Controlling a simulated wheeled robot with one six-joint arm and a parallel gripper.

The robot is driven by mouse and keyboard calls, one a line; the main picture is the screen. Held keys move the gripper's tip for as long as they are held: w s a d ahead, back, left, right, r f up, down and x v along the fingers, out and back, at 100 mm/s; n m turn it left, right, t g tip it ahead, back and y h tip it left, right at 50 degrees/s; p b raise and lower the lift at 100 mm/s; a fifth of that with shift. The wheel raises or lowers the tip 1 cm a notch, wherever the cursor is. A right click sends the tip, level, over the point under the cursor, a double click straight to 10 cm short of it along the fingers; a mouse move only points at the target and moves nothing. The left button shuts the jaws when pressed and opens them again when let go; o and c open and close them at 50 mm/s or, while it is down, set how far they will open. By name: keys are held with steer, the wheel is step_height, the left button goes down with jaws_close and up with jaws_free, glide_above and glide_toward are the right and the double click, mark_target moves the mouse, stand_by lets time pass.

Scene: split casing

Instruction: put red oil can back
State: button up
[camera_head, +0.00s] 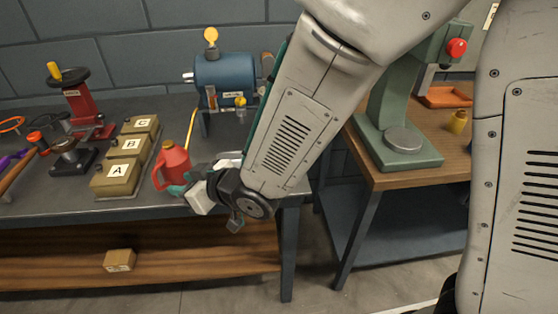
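The red oil can (174,167) stands upright near the front edge of the dark workbench (150,213), right of the labelled boxes. Its handle is on the left and its thin yellow spout points up to the right. My gripper (180,190) is low at the can's right front side, with a teal fingertip in front of the can's lower part. My wrist hides much of the gripper. I cannot tell whether the fingers touch or hold the can.
Boxes A (117,178), B (129,147) and C (141,125) stand left of the can. A blue motor-like machine (224,77) is behind it. A red stand (82,106) and a dark clamp-like device (70,150) are farther left. A green press (397,120) stands on the right bench.

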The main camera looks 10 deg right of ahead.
steer(key=w+d+r+m+t+h, duration=0.1)
steer(key=w+d+r+h, duration=0.1)
steer(key=d, duration=0.4)
steer(key=w+d+r+m+h, duration=0.2)
steer(key=d+h, duration=0.1)
steer(key=d, duration=0.3)
steer(key=s+d+r+m+g+h, duration=0.1)
steer(key=s+d+r+m+h, duration=0.1)
steer(key=d, duration=0.6)
steer(key=s+d+r+m+g+h, duration=0.1)
steer(key=s+d+r+m+h, duration=0.15)
steer(key=d, duration=0.55)
steer(key=s+d+r+m+g+h, duration=0.1)
steer(key=s+d+r+g, duration=0.1)
steer(key=s+d, duration=0.3)
steer(key=s+d+r+m+g, duration=0.2)
steer(key=s+d, duration=0.4)
steer(key=s, duration=0.8)
steer(key=shift+d+r+g+h, duration=0.2)
steer(key=shift+r+g+h, duration=0.15)
steer(key=shift+g, duration=0.45)
steer(key=shift+w, duration=0.1)
